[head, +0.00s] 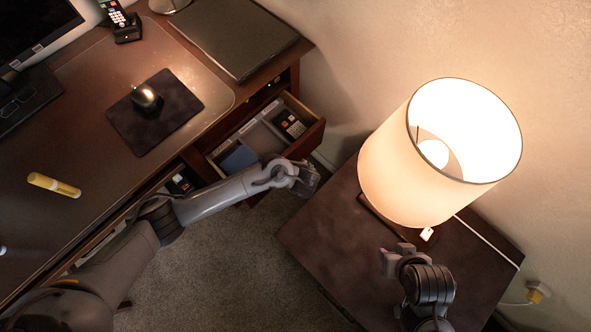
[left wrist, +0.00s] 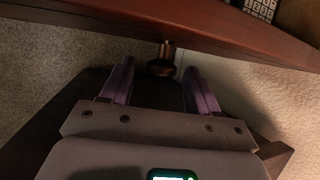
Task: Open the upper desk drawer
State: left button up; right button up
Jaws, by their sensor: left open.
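A desk drawer (head: 316,136) stands pulled out under the right edge of the desk in the head view, its inside showing. In the left wrist view, its brown wooden front (left wrist: 95,30) crosses the top, with a round metal knob (left wrist: 162,62) below the front's top edge. My left gripper (head: 312,184) is just outside the drawer front. In the left wrist view its two fingers (left wrist: 155,85) are apart, with the knob beyond and between their tips; no contact shows. My right gripper (head: 395,256) is over the dark side table, away from the drawer; its jaw opening is unclear.
The drawer holds a calculator (head: 290,124) and a blue item (head: 238,158). A side table (head: 330,250) with a lit lamp (head: 400,165) stands to the right. Carpet (head: 240,270) shows between desk and table. A mouse pad (head: 180,115) and yellow marker (head: 54,185) lie on the desk.

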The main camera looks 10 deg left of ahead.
jog(key=shift+a+r+p, duration=0.1)
jog(key=shift+r+p, duration=0.25)
pick_arm(q)
jog(key=p+v, duration=0.5)
jog(key=v, duration=0.6)
pick_arm(e)
notch_tip(320, 180, up, 5)
jog(key=shift+r, duration=0.15)
